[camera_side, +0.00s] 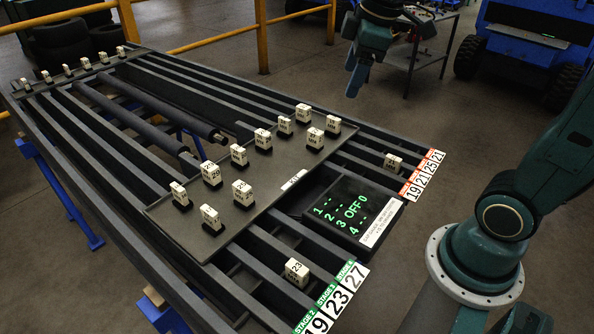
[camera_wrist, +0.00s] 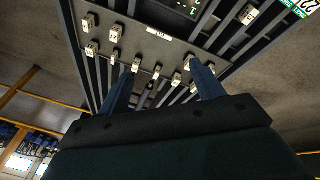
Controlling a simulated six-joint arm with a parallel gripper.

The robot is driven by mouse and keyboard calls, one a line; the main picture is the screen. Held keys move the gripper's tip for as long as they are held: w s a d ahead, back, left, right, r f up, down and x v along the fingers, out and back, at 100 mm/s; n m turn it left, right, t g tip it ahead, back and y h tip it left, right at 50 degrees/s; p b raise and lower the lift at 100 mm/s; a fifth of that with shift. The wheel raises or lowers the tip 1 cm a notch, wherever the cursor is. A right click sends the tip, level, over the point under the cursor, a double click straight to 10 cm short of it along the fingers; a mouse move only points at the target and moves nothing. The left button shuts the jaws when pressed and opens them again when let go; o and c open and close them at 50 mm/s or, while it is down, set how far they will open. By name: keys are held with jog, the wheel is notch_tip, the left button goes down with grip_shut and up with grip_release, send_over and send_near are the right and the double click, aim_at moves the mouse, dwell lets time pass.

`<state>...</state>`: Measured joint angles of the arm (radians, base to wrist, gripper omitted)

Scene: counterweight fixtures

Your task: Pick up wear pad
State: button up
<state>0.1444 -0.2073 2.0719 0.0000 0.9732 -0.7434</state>
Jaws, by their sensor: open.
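Several wear pads, white numbered blocks with black bases, stand on a dark plate (camera_side: 222,213) across the fixture. One pad (camera_side: 211,172) is near the plate's middle and another (camera_side: 332,124) near its right end. A pad marked 23 (camera_side: 296,270) sits on the near rails, and one more (camera_side: 392,161) on the right rails. My gripper (camera_side: 356,84) hangs beyond the fixture's far edge, apart from every pad. In the wrist view my gripper (camera_wrist: 163,80) has its two blue fingers spread with nothing held, and pads (camera_wrist: 116,33) show past them.
Stage labels (camera_side: 332,302) mark the rail ends. A row of small blocks (camera_side: 85,63) stands at the far left. Dark rollers (camera_side: 150,115) lie among the rails. Yellow railing (camera_side: 262,38) stands behind.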

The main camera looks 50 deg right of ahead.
jog(key=w+d+f+n+g, duration=0.1)
jog(key=w+d+f+n, duration=0.25)
jog(key=w, duration=0.25)
jog(key=w+d+f+n+g, duration=0.1)
jog(key=w+d+f+n, duration=0.1)
jog(key=w+d, duration=0.25)
jog(key=n+g, duration=0.1)
jog(key=n, duration=0.5)
send_over(316, 131)
notch_tip(316, 131, down, 10)
jog(key=f, duration=0.1)
jog(key=shift+w+r, duration=0.2)
jog(key=shift+r, duration=0.05)
jog(key=shift+f, duration=0.1)
jog(key=shift+f, duration=4.25)
jog(key=shift+f, duration=0.1)
jog(key=shift+s+f, duration=0.15)
jog(key=shift+f, duration=2.3)
jog(key=c, duration=1.3)
